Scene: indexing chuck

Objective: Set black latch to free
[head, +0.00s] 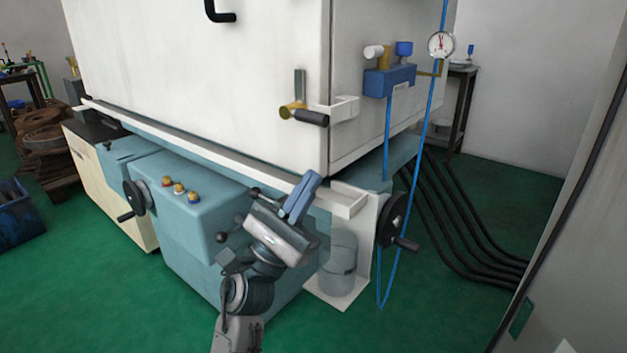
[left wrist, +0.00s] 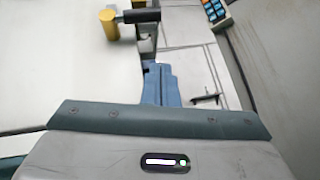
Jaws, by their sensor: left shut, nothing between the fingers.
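A latch with a brass hub and a black grip (head: 311,118) is on the front of the white cabinet, near its corner. Its grip points right and slightly down, close to a white bracket (head: 345,108). In the left wrist view the black grip (left wrist: 142,16) lies roughly level, right of its brass hub (left wrist: 108,24). My left gripper (head: 311,181) is below the latch and apart from it, blue fingers pointing up. The fingers are together and empty in the left wrist view (left wrist: 158,72). My right gripper is not in view.
A white ledge (head: 215,152) runs along the cabinet's lower edge. Black handwheels (head: 133,201) (head: 393,220) stick out from the base. A blue valve block (head: 388,80) with a gauge (head: 441,45) and blue hoses is right of the latch. Green floor in front is clear.

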